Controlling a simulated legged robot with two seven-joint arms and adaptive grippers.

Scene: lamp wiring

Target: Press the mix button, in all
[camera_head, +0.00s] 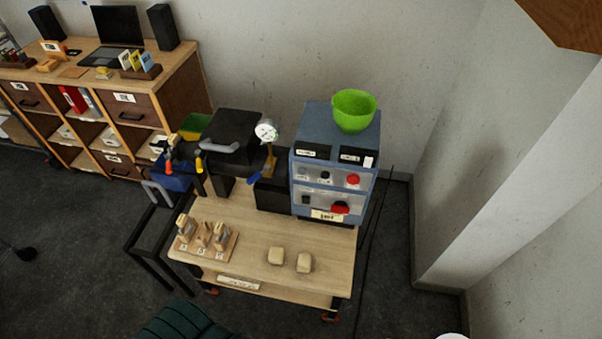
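A blue-grey control box (333,120) stands at the back right of a wooden cart. Its front has a row with a grey round control (303,172), a dark knob (325,177) and a red button (353,180). Below are a black switch (306,200) and a larger red control (341,208). Small labels are on the front, but they are too small to read, so I cannot tell which control is the mix button. Neither of my grippers is in view, and nothing touches the controls.
A green bowl (353,110) sits on the box. A black machine with a round gauge (266,131) stands to its left. A wall is close on the right.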

